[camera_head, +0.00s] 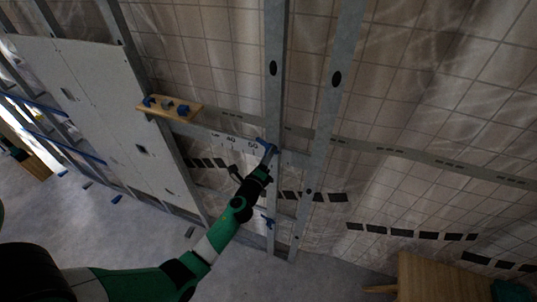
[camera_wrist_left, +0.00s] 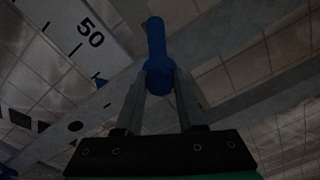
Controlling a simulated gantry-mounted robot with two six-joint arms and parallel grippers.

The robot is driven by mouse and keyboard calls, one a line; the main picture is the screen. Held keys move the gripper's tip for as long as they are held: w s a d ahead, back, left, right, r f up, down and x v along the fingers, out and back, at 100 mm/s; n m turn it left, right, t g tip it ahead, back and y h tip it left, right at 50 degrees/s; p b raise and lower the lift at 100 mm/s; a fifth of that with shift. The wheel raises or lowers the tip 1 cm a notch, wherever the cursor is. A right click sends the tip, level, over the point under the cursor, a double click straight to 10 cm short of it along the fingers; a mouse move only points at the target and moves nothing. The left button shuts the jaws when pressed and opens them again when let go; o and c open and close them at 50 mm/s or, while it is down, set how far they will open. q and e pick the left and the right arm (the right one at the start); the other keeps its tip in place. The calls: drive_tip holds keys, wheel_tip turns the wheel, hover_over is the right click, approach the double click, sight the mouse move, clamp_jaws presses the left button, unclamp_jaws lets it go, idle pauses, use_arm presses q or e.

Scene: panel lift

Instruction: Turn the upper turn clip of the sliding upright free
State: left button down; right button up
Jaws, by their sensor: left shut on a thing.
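The upper turn clip (camera_head: 269,147), a small blue piece, sits on the grey metal upright (camera_head: 276,105) in the middle of the head view. My left gripper (camera_head: 267,155) reaches up to it from below and is shut on it. In the left wrist view the blue clip (camera_wrist_left: 157,40) stands up between the two fingers (camera_wrist_left: 158,78), its round base between the tips. Whether it is turned free cannot be told. A lower blue clip (camera_head: 268,222) shows further down the upright. My right gripper is not in view.
A marked rail (camera_head: 215,134) crosses behind the upright, with its number 50 near the clip in the left wrist view. A second upright (camera_head: 328,120) stands to the right. White panels (camera_head: 95,110) and a wooden shelf with blue pieces (camera_head: 170,110) are left. A wooden box (camera_head: 445,280) stands lower right.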

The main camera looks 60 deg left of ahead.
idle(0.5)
use_arm(q)
drive_tip(key=c, duration=0.5)
unclamp_jaws()
drive_tip(key=shift+s+d, duration=0.1)
drive_tip(key=v, duration=1.1)
drive_tip(key=shift+s+d+p, duration=0.1)
drive_tip(key=shift+d+p, duration=0.05)
drive_tip(key=shift+p, duration=0.2)
